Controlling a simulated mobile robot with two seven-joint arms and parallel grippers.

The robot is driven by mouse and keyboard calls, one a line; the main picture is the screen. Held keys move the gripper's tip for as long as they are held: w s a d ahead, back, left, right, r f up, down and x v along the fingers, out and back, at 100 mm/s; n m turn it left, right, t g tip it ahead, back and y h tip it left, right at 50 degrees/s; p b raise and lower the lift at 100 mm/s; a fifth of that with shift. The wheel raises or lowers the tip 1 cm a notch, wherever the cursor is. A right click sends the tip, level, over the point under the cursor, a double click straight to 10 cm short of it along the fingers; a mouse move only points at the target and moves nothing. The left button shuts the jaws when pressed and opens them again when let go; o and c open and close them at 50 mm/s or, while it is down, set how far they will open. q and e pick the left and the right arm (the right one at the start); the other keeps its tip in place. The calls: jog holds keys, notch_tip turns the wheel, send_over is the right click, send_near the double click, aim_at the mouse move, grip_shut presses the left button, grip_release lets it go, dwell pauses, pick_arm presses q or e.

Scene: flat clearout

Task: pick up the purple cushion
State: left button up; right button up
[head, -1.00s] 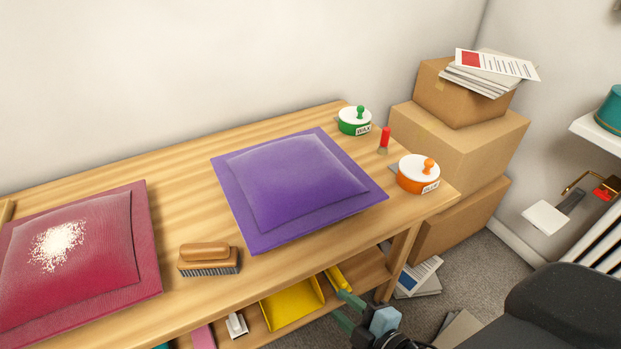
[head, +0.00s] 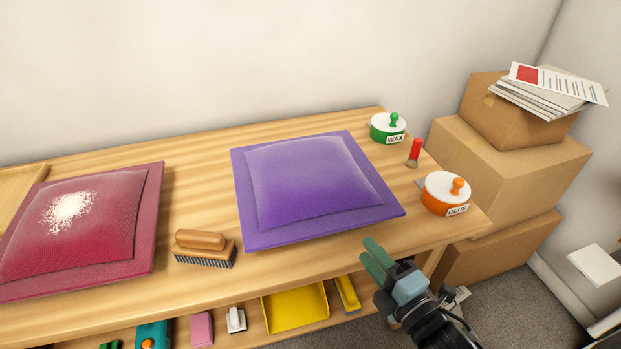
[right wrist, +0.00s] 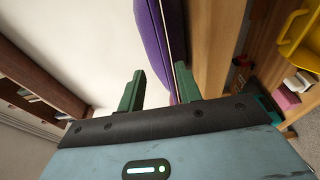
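The purple cushion (head: 310,180) lies flat on the wooden table, between the red cushion and the pots. It also shows edge-on in the right wrist view (right wrist: 155,40), ahead of the fingers. My right gripper (head: 368,250) is at the table's front edge, just in front of the cushion's near right corner. In the right wrist view its green fingers (right wrist: 160,82) are apart, with nothing held between them. The cushion's edge lines up with the gap between the fingers. My left gripper is not in view.
A red cushion (head: 85,225) with white grains and a brush (head: 205,248) are to the left. A green wax pot (head: 387,128), a red-handled brush (head: 414,152) and an orange glue pot (head: 445,193) stand on the right. A yellow tray (head: 295,308) sits on the shelf below.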

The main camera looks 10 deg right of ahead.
aim_at(345, 229)
jog(key=shift+a+f+x, duration=0.1)
jog(key=shift+x, duration=1.2)
jog(key=shift+a+f+x, duration=0.1)
jog(key=shift+a+x, duration=0.05)
jog(key=shift+x, duration=1.15)
jog(key=shift+a+f+x, duration=0.1)
jog(key=shift+f+x, duration=0.05)
jog(key=shift+x, duration=1.15)
jog(key=shift+s, duration=0.15)
grip_shut()
jog(key=shift+r, duration=0.15)
